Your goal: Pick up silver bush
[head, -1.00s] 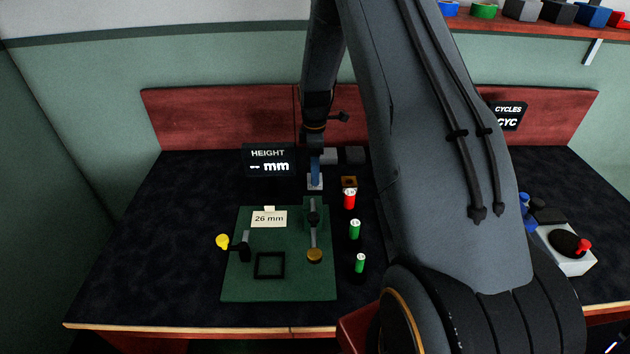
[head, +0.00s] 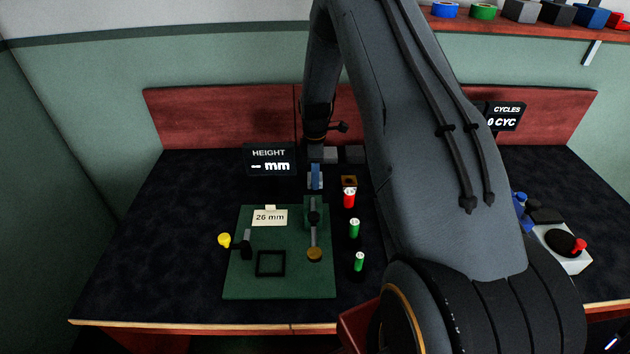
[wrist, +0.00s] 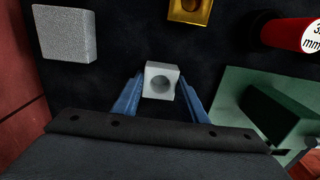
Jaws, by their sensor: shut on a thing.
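The silver bush (wrist: 160,71) is a pale grey square block with a round hole. In the wrist view it sits between the tips of the two blue fingers of my gripper (wrist: 160,90). My gripper is shut on it. In the head view my gripper (head: 315,178) is low at the dark table, behind the green mat, and its fingers mostly hide the bush. I cannot tell whether the bush still touches the table.
A grey block (wrist: 64,33) lies nearby. Green cylinders (head: 355,229) stand nearer the front. The green mat (head: 250,288) carries a gauge. The height display (head: 270,160) stands left.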

